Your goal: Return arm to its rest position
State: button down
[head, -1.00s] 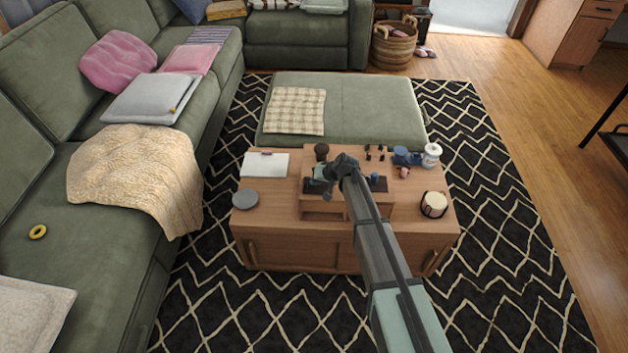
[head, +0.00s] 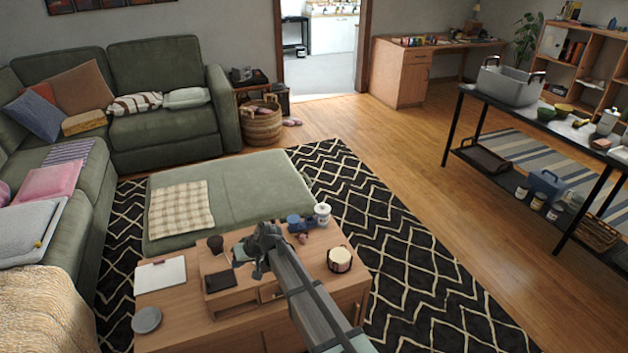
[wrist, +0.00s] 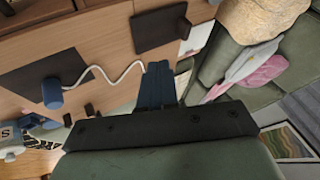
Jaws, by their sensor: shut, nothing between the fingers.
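My gripper (head: 258,252) is above the wooden coffee table (head: 175,303), over its small raised wooden riser. It is at the end of my outstretched arm, which enters from the bottom of the head view. In the wrist view my gripper (wrist: 158,82) shows its two dark blue fingers pressed together, with nothing between them. The table top spreads beyond the fingers there, with a blue cylinder (wrist: 52,92) on a pale, wavy cord. I cannot tell from these views whether the fingers clear the riser by much.
A dark cup (head: 215,243), a white jar (head: 322,214), a blue mug (head: 294,222), a striped round pot (head: 339,259) and a grey disc (head: 147,320) surround my gripper. A green ottoman (head: 250,190) stands behind. Open floor (head: 400,165) lies right, before a black rack (head: 548,128).

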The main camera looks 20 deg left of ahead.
jog(key=s+d+f+m+g+h, duration=0.1)
jog(key=s+d+f+h, duration=0.45)
jog(key=d, duration=0.95)
jog(key=s+d+f+m, duration=0.25)
jog(key=d+f, duration=0.55)
jog(key=d, duration=0.8)
jog(key=s+d+f+m+g+h, duration=0.1)
jog(key=s+d+f+h, duration=0.35)
jog(key=d, duration=1.05)
jog(key=s+d+f+m+g+y, duration=0.1)
jog(key=s+d+f+m+g, duration=0.1)
jog(key=s+d, duration=0.6)
jog(key=s+d+f+m+g+y, duration=0.1)
jog(key=s+d+f+m, duration=0.3)
jog(key=d, duration=1)
jog(key=shift+s+d+f+g+y, duration=0.35)
jog(key=shift+s+f, duration=1.1)
jog(key=shift+s, duration=0.6)
jog(key=c, duration=1.8)
grip_release()
